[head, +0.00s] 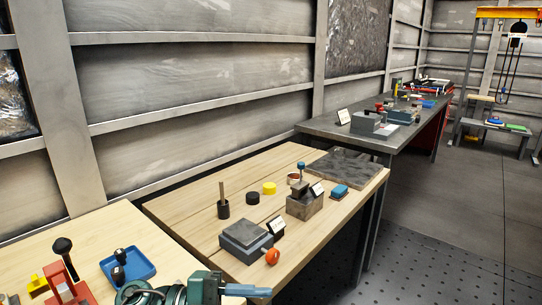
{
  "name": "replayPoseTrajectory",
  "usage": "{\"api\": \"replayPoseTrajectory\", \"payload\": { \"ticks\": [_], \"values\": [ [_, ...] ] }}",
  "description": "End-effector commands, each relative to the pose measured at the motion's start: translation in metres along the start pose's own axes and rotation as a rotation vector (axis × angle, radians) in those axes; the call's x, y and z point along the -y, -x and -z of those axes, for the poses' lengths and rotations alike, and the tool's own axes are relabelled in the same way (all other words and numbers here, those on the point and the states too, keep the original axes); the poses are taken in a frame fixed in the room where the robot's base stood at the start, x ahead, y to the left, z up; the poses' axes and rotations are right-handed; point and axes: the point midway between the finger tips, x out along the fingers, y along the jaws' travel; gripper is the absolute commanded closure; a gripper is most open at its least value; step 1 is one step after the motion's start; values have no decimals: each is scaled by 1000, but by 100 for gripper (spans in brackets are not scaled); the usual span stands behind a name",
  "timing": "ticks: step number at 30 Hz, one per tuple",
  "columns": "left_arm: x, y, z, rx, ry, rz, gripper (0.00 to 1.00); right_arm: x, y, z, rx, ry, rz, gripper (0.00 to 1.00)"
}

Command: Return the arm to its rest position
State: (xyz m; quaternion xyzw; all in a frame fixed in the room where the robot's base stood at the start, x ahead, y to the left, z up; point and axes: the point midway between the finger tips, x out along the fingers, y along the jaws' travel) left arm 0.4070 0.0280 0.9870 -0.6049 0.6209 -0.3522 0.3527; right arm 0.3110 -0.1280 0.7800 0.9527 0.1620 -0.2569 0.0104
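At the bottom edge, a dark teal machine-like thing (203,288) with a blue bar sticking out to the right is cut off by the frame.
The near wooden bench (45,255) holds a red device (62,282) and a blue tray (128,265) with dark parts. The middle wooden bench (185,215) carries a grey block (246,241) and several fixtures. A grey bench (330,127) stands beyond. Open floor (430,265) lies right.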

Motion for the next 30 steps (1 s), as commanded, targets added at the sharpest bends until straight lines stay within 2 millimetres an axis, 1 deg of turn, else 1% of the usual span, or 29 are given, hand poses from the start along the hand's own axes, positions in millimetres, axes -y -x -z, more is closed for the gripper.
{"api": "replayPoseTrajectory", "payload": {
  "ticks": [1,3,5,6,8,9,11,12,14,15,17,18,20,21,23,24,26,30],
  "values": [
    [2,-6,6,-2,48,151,57,0,0,0,0,-2,0,68],
    [8,-3,6,38,123,367,57,1,0,0,0,-4,0,68],
    [9,6,0,106,209,543,57,1,0,-1,1,-6,-1,68],
    [6,15,-6,167,275,650,57,1,1,-1,3,-7,-1,68],
    [-8,31,-18,277,389,787,57,2,1,-2,5,-8,0,68],
    [-22,42,-27,361,474,862,57,2,1,-3,6,-9,0,68],
    [-51,59,-37,493,607,944,57,2,2,-3,7,-9,0,68],
    [-72,68,-42,578,697,979,57,2,2,-3,7,-9,0,68],
    [-104,79,-45,691,819,1006,57,2,2,-3,7,-9,0,68],
    [-126,84,-45,757,894,1010,57,2,2,-3,7,-9,0,68],
    [-154,90,-42,839,997,1006,57,2,2,-3,7,-8,0,68],
    [-173,92,-38,888,1064,996,57,2,2,-3,7,-8,0,68],
    [-200,95,-31,954,1159,974,57,2,2,-3,7,-8,0,68],
    [-217,96,-24,995,1221,953,57,2,2,-3,7,-8,0,68],
    [-239,96,-13,1044,1309,922,57,2,2,-2,7,-7,0,68],
    [-222,99,-10,1053,1289,926,57,0,11,11,16,0,-6,68],
    [-219,103,-8,1072,1289,924,57,-6,13,10,40,5,-22,68],
    [-219,108,-6,1107,1296,919,57,-9,17,10,67,4,-38,68]
  ]
}}
